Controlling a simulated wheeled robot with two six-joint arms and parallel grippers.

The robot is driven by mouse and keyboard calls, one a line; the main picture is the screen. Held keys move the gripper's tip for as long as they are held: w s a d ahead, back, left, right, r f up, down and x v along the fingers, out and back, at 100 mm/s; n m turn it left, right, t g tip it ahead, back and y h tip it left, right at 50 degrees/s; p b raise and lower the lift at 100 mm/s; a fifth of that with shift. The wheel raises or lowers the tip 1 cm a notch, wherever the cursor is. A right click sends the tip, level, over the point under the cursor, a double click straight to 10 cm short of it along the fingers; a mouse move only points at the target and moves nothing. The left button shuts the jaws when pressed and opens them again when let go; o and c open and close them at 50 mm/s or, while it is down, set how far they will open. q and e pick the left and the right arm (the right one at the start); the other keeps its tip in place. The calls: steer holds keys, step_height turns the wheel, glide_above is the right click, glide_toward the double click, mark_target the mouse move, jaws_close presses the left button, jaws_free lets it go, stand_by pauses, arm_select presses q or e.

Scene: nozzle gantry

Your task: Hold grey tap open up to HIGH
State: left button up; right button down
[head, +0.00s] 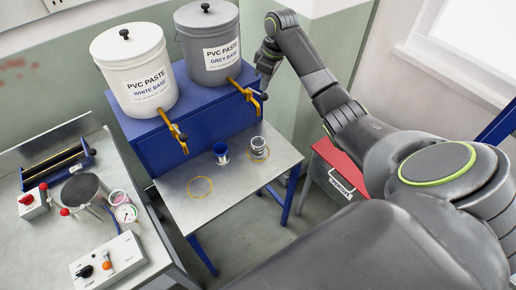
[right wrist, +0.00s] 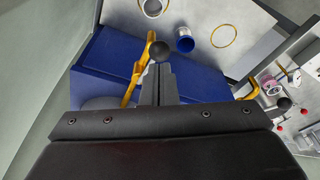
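The grey bucket (head: 208,35), labelled GREY BASE, stands on the blue box. Its yellow tap (head: 240,89) has a lever with a dark ball knob (head: 264,96). The yellow tap (right wrist: 134,84) and the knob (right wrist: 160,50) also show in the right wrist view. My right gripper (head: 265,82) is at this knob; in the right wrist view its fingers (right wrist: 160,72) look closed together, tips at the knob. I cannot tell whether they touch it. A metal tin (head: 259,149) stands below the grey tap, inside a yellow ring. My left gripper is out of view.
The white bucket (head: 137,78) with its own yellow tap (head: 172,130) stands left on the blue box (head: 150,146). A blue cup (head: 221,154) and an empty yellow ring (head: 200,188) are on the metal table. A bench with a gauge (head: 126,213) and control box (head: 108,262) is at left.

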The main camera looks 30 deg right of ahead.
mark_target(265, 94)
steer(key=shift+f, duration=0.1)
steer(key=shift+s+f+b, duration=0.1)
steer(key=shift+f+b, duration=0.4)
steer(key=shift+f, duration=1.1)
steer(key=shift+r, duration=0.15)
steer(key=shift+r+p, duration=0.75)
steer(key=shift+p, duration=0.15)
steer(key=shift+r, duration=0.8)
steer(key=shift+r, duration=2.5)
